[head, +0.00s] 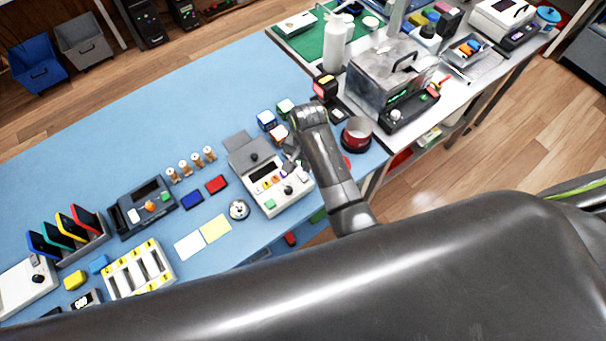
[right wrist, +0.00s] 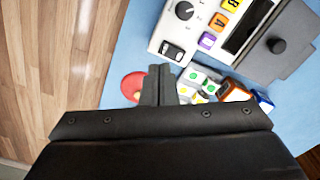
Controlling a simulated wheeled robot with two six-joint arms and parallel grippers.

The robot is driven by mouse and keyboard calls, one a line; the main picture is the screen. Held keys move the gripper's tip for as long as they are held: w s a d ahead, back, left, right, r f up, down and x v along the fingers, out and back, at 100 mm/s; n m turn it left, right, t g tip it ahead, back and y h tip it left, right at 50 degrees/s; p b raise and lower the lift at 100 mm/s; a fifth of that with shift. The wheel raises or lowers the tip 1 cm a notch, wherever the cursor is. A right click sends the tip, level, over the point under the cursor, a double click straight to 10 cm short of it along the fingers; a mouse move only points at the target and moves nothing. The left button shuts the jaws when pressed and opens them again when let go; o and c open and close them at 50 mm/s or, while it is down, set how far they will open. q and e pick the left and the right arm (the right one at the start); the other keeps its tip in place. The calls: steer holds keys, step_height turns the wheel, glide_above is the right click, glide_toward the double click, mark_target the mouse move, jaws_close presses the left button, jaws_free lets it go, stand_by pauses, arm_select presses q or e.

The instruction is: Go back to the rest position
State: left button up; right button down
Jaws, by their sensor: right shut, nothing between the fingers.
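My right arm reaches over the blue table (head: 110,120) in the head view. My right gripper (head: 290,162) hangs low beside the white tester box, partly hidden by its own wrist. In the right wrist view its two dark fingers (right wrist: 158,85) are together with nothing between them. Small white pieces with green and yellow dots (right wrist: 200,82) lie just beyond the fingers, close to the tester box (right wrist: 205,22). A red round thing (right wrist: 133,85) shows just left of the fingertips. My left gripper is not in view.
The tester box (head: 285,203) with coloured buttons stands left of the gripper. Small blue, green and orange cubes (head: 266,120) and a red-and-black round holder (head: 356,137) are close to the wrist. A grey metal box (head: 385,75) stands behind. Blue table is clear at upper left.

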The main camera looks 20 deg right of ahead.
stand_by(0.4)
steer(key=s+d+r+n+t+h, duration=0.1)
steer(key=s+d+r+n+t, duration=0.25)
steer(key=s+d, duration=1.15)
steer(key=s+d+r+n, duration=0.2)
steer(key=s+r+n, duration=0.3)
steer(key=s, duration=0.4)
step_height(320, 180, down, 32)
steer(key=d+m+g+b, duration=0.1)
steer(key=d+b, duration=0.1)
steer(key=b, duration=0.6)
steer(key=s+a+f+b, duration=0.1)
steer(key=s+f+b, duration=0.2)
steer(key=s+f, duration=0.4)
steer(key=s+a+f+g+b, duration=0.1)
steer(key=s+f+b, duration=0.2)
steer(key=s+f, duration=0.4)
step_height(320, 180, down, 9)
steer(key=shift+s+r, duration=0.15)
steer(key=shift+s, duration=0.15)
